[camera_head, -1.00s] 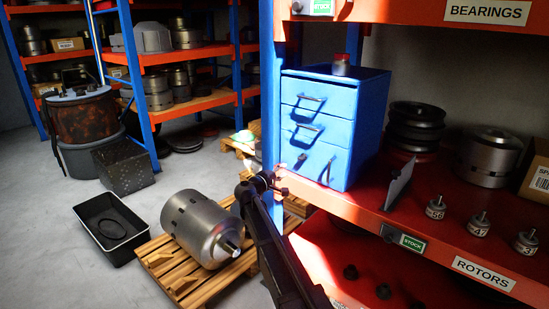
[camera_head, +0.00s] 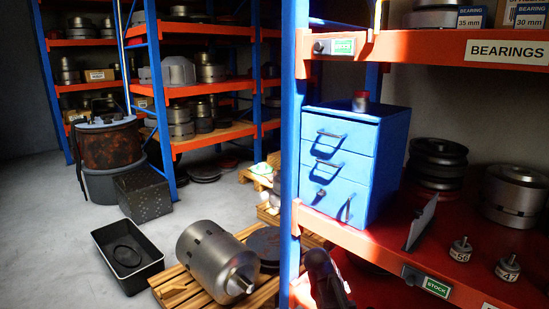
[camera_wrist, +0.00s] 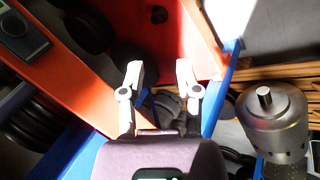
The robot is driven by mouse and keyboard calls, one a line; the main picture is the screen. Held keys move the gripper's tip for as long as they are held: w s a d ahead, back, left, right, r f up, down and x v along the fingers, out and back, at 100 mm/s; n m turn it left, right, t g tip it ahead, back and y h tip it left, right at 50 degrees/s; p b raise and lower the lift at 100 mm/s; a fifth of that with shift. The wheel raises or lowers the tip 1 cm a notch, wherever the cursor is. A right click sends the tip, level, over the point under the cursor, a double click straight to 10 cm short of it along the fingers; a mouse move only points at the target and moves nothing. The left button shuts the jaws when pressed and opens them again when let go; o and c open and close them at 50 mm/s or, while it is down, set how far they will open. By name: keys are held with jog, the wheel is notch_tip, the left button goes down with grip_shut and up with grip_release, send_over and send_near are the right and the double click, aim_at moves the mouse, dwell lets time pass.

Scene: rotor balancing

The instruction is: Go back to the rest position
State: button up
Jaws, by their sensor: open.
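My gripper shows in the wrist view (camera_wrist: 160,78), with two pale fingers apart and nothing between them. Beyond the fingers are an orange shelf edge, a blue upright and dark round parts on or below the shelf. In the head view only a dark part of my arm (camera_head: 325,278) shows, low beside the blue rack upright; the fingers cannot be made out there.
A steel rotor (camera_head: 216,256) lies on a wooden pallet (camera_head: 173,287), beside a black tray (camera_head: 104,235). A blue drawer cabinet (camera_head: 343,160) and small weights (camera_head: 460,250) stand on the orange shelf. The blue upright (camera_head: 291,130) is close to my arm. Grey floor is clear at left.

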jog(key=s+a+f+m+g+y+p, duration=0.1)
jog(key=s+a+y, duration=0.15)
jog(key=s, duration=0.35)
jog(key=s+a+f+g+y, duration=0.1)
jog(key=s+g+y, duration=0.15)
jog(key=s, duration=0.45)
notch_tip(320, 180, up, 14)
jog(key=p, duration=1.4)
jog(key=shift+r+t+y, duration=0.2)
jog(key=shift+t+y, duration=0.1)
jog(key=shift+t, duration=0.15)
jog(key=shift+w, duration=0.1)
